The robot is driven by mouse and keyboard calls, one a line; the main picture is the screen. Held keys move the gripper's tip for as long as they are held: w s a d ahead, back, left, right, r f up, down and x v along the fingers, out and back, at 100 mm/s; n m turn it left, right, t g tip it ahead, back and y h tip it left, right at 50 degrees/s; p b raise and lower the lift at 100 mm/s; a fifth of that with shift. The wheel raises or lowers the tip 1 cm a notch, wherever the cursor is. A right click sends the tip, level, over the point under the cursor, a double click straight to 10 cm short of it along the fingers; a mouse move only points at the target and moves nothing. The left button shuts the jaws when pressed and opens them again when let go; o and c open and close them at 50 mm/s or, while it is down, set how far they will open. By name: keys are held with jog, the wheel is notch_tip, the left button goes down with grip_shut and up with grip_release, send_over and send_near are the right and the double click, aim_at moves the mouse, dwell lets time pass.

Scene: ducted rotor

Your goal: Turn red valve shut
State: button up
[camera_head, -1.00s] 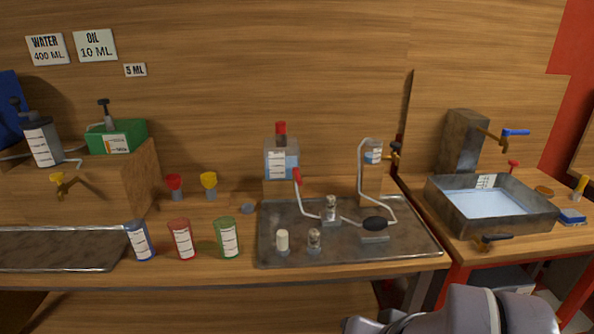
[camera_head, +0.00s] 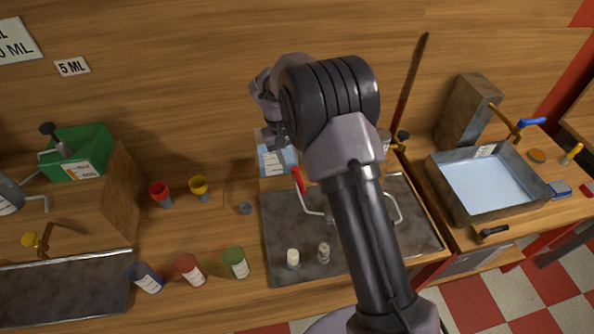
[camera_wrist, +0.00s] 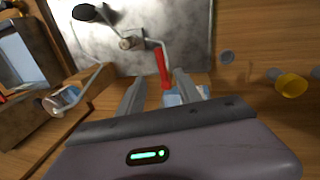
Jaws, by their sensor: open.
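The red valve handle (camera_head: 298,180) is a slim lever at the front of the blue-liquid bottle (camera_head: 274,158), where a bent metal tube starts. In the wrist view the red handle (camera_wrist: 162,67) shows just beyond and between my fingertips, with no clear contact. My gripper (camera_wrist: 158,82) is open and empty. In the head view my gripper (camera_head: 267,132) is above and in front of the bottle, whose top is hidden behind it. In the wrist view most of the bottle is hidden behind the gripper body.
A metal tray (camera_head: 285,225) under the tube holds small pale-topped pegs (camera_head: 293,258). My arm hides its middle. A water basin (camera_head: 500,210) stands to the right. Red (camera_head: 162,196) and yellow (camera_head: 199,188) funnel-like pieces and several cups (camera_head: 236,263) stand to the left.

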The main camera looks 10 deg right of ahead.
aim_at(300, 183)
jog(key=f, duration=0.4)
jog(key=d+f, duration=0.1)
jog(key=f, duration=0.3)
jog(key=d+f+b, duration=0.1)
jog(key=f, duration=0.3)
jog(key=shift+w+d+f, duration=0.15)
jog(key=shift+w+f, duration=0.05)
jog(key=shift+w, duration=0.15)
grip_shut()
dwell(0.5)
